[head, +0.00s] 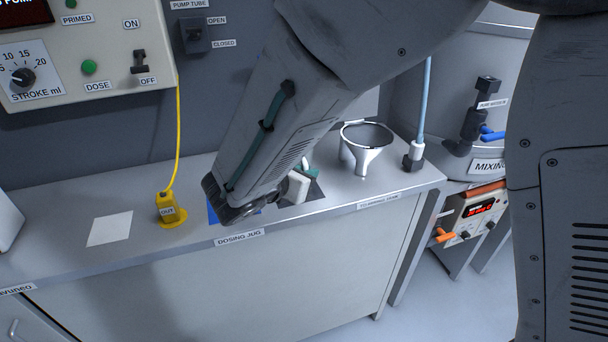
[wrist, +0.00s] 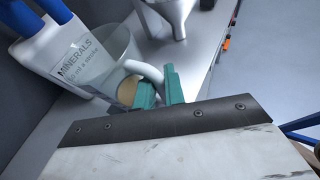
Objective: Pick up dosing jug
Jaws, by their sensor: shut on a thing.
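The dosing jug (wrist: 118,50) is a clear vessel with a pale curved handle (wrist: 150,72), seen in the wrist view. My gripper (wrist: 160,82) has green fingers, one on each side of the handle, and is shut on it. In the head view my arm hides most of the jug, and only a bit of green finger of my gripper (head: 308,169) shows. The "DOSING JUG" label (head: 240,238) is on the counter's front edge.
A metal funnel (head: 367,159) stands to the right on the counter (head: 70,232).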

